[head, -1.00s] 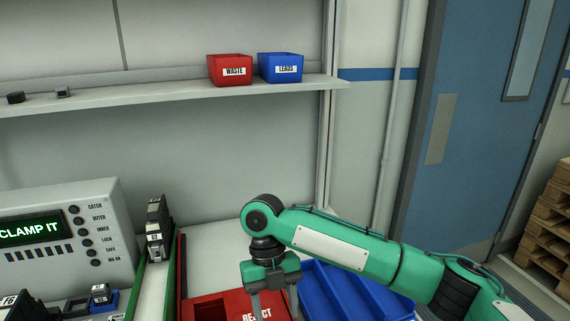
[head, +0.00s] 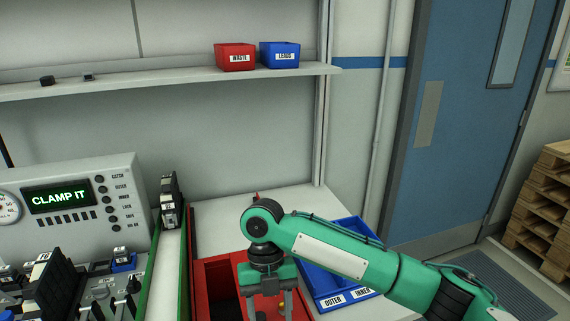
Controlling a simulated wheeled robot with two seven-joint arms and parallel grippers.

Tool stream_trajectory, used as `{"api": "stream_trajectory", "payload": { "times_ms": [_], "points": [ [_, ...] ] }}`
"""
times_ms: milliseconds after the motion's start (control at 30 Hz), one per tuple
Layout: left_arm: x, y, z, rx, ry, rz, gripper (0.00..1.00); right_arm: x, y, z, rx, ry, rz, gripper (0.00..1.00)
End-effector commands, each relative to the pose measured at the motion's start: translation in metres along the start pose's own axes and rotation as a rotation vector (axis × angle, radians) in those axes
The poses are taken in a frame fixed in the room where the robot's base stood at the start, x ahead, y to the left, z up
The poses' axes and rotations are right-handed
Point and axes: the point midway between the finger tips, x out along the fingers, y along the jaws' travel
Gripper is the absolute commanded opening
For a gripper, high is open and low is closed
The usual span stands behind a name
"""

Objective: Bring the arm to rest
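My green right arm (head: 345,250) reaches in from the right edge. Its gripper (head: 268,304) points down over the red reject bin (head: 216,270) at the bottom of the head view. The two fingers stand apart with a gap between them, and I see nothing held. The fingertips are at or near the bottom edge of the picture, so their ends are hard to see. A small yellow and red thing shows behind the right-hand finger. My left gripper is not in view.
A blue bin (head: 330,303) labelled OUTER and INNER lies behind and below the arm. A panel (head: 75,207) reads CLAMP IT at left, with black modules (head: 50,285) before it. A shelf (head: 170,83) holds red WASTE (head: 235,58) and blue LEADS (head: 280,56) boxes.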

Motion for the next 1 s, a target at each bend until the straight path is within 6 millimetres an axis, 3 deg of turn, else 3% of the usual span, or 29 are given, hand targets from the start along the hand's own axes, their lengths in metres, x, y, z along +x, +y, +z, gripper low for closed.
{"api": "stream_trajectory", "payload": {
  "times_ms": [367, 633, 833, 1000],
  "points": [
    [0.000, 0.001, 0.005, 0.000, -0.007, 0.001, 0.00, 0.048, 0.024, -0.011, 0.227, -0.040, 0.158, 0.55],
    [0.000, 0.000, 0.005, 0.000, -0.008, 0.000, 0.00, 0.092, 0.038, -0.023, 0.605, -0.047, 0.386, 0.55],
    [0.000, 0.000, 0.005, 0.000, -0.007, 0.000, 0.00, 0.118, 0.032, -0.031, 0.947, -0.020, 0.551, 0.55],
    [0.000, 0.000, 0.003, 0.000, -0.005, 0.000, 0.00, 0.141, 0.014, -0.039, 1.268, 0.019, 0.679, 0.55]
  ]
}}
